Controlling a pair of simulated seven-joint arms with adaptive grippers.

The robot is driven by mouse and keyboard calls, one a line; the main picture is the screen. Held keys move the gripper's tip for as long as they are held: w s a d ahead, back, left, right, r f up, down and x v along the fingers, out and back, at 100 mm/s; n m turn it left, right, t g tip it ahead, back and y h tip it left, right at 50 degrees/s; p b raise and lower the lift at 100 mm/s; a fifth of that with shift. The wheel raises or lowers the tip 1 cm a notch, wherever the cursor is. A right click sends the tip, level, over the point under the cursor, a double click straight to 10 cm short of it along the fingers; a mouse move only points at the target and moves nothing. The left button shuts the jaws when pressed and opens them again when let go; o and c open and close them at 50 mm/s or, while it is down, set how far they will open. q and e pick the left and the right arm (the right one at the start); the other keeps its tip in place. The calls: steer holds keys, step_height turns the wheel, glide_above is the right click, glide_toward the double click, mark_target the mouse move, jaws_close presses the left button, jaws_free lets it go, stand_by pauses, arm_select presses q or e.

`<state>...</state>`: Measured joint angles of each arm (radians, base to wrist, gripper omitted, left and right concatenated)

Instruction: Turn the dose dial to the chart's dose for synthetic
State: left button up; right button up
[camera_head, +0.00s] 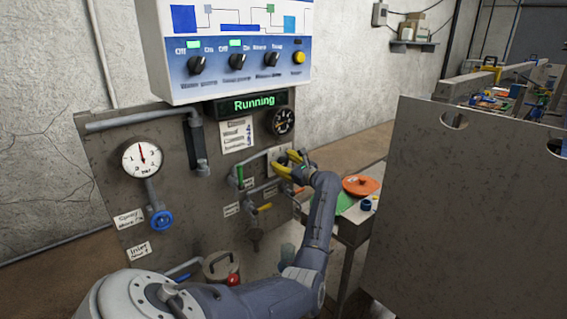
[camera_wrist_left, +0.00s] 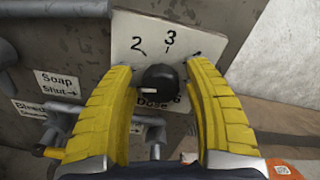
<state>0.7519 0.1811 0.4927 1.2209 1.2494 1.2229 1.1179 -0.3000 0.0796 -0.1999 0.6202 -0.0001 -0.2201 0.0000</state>
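The dose dial (camera_wrist_left: 160,78) is a round black knob on a pale plate (camera_wrist_left: 190,22) marked 2 and 3, with "Dose" printed below it. Its white mark points to the left; the number there is hidden by a finger. My left gripper (camera_head: 292,167) is at the plate; in the wrist view its yellow fingers (camera_wrist_left: 160,70) are spread on either side of the knob. In the head view the gripper hides the knob. The chart (camera_head: 236,134) is a white card left of the dial; its lines are too small to read surely.
A display (camera_head: 250,104) reads "Running" under the control box (camera_head: 235,45). A pressure gauge (camera_head: 142,158), a blue valve wheel (camera_head: 161,221) and pipes with levers (camera_head: 264,207) are on the panel. A grey metal sheet (camera_head: 480,200) stands at right.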

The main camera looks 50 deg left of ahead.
arm_select(q)
jaws_close()
steer(key=m, duration=0.4)
steer(key=shift+m, duration=0.3)
steer(key=m, duration=0.5)
steer(key=shift+w, duration=0.1)
steer(key=m, duration=0.5)
steer(key=shift+m, duration=2.9)
